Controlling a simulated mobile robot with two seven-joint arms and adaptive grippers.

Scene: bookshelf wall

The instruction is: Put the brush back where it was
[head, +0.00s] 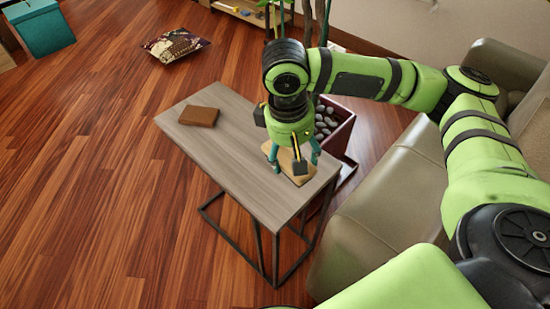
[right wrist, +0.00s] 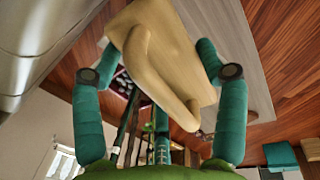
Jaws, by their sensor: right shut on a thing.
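The brush (head: 300,177) is a tan, wooden-looking block with a raised handle. In the head view it is partly hidden under my right gripper (head: 294,158), at the near right end of the grey side table (head: 225,150). In the right wrist view the brush (right wrist: 175,65) lies between the teal fingers of my right gripper (right wrist: 162,58), which are shut on it. I cannot tell whether the brush touches the tabletop or is held just above it. My left gripper is not in view.
A brown block (head: 198,116) lies on the table's far left part. A dark red planter (head: 342,135) with stones stands behind the table. A beige sofa (head: 385,205) is close at the right. A patterned item (head: 175,45) and a teal box (head: 40,28) are on the wooden floor.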

